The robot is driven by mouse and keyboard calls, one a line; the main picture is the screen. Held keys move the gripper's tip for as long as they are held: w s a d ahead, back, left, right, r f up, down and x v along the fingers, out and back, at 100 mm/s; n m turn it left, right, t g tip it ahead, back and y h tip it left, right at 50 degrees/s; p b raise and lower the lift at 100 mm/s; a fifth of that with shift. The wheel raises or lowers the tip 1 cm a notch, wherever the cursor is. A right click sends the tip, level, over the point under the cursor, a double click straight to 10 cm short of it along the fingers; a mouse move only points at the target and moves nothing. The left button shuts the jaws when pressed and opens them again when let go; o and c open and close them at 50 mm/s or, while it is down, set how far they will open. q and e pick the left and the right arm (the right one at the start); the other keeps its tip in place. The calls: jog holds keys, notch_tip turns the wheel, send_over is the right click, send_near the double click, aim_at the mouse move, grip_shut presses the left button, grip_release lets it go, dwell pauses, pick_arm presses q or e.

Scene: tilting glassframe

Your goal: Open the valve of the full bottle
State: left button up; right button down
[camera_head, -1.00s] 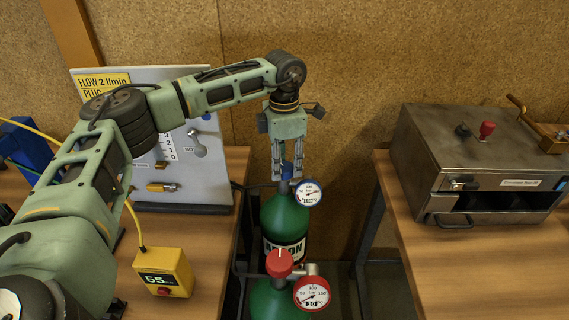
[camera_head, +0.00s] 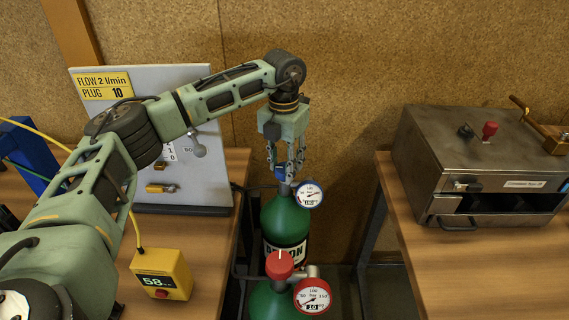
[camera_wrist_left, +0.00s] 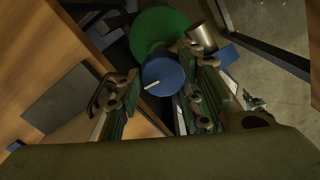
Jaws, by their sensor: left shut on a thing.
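Two green bottles stand between the benches. The rear bottle (camera_head: 285,222) has a blue-rimmed gauge (camera_head: 309,194) and a blue valve knob (camera_head: 281,173). The front bottle (camera_head: 268,300) has a red knob (camera_head: 279,264) and a red gauge (camera_head: 312,296) with its needle low. My left gripper (camera_head: 284,172) points down over the rear bottle, shut on the blue knob. In the left wrist view, the blue knob (camera_wrist_left: 163,72) with a white mark lies between the fingers, with the green bottle top (camera_wrist_left: 157,28) behind it. My right gripper is not in view.
A grey panel (camera_head: 190,190) with a sign and small levers stands on the left bench, beside a yellow display box (camera_head: 162,274). A metal box (camera_head: 455,150) with a red knob sits on the right bench (camera_head: 480,280).

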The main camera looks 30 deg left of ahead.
aim_at(283, 167)
pick_arm(q)
jog(key=shift+w+a+r+n, duration=0.15)
jog(key=shift+a+r+n, duration=0.1)
jog(key=shift+n, duration=0.35)
jog(key=o, duration=1)
jog(key=shift+o, duration=0.2)
jog(key=shift+f, duration=0.15)
notch_tip(283, 167, up, 12)
jog(key=shift+f, duration=0.1)
